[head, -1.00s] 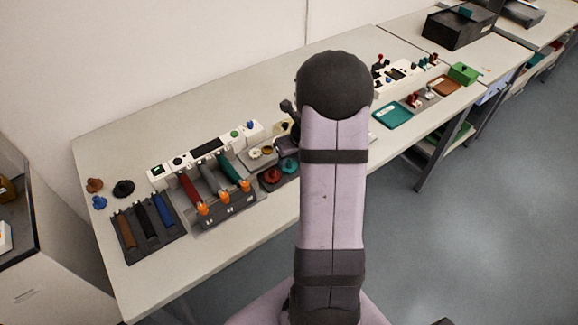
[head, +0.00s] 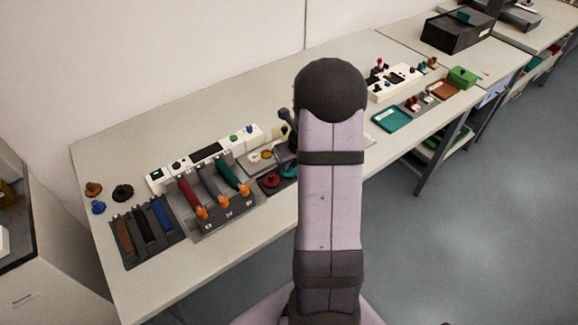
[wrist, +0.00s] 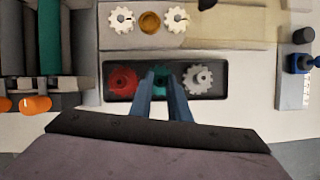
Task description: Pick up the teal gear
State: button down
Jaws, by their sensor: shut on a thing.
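The teal gear (wrist: 159,77) lies in the middle of a dark tray (wrist: 232,92), between a red gear (wrist: 123,80) on the left and a light grey gear (wrist: 198,79) on the right. In the wrist view my gripper (wrist: 162,88) is shut on the teal gear, with one blue finger on each side covering part of it. In the head view the teal gear (head: 290,171) is partly hidden by my arm and wrist. I cannot tell whether it is clear of the tray floor.
Behind the tray, two white gears (wrist: 121,20) (wrist: 175,19) flank a yellow-brown ring (wrist: 150,22) on a plate. A rack of colored rollers with orange knobs (wrist: 36,104) stands close on the left. A white block with a blue knob (wrist: 296,64) is at right.

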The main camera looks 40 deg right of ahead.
aim_at(290, 167)
notch_tip(290, 167, up, 10)
jog(key=p, duration=0.1)
dwell(0.4)
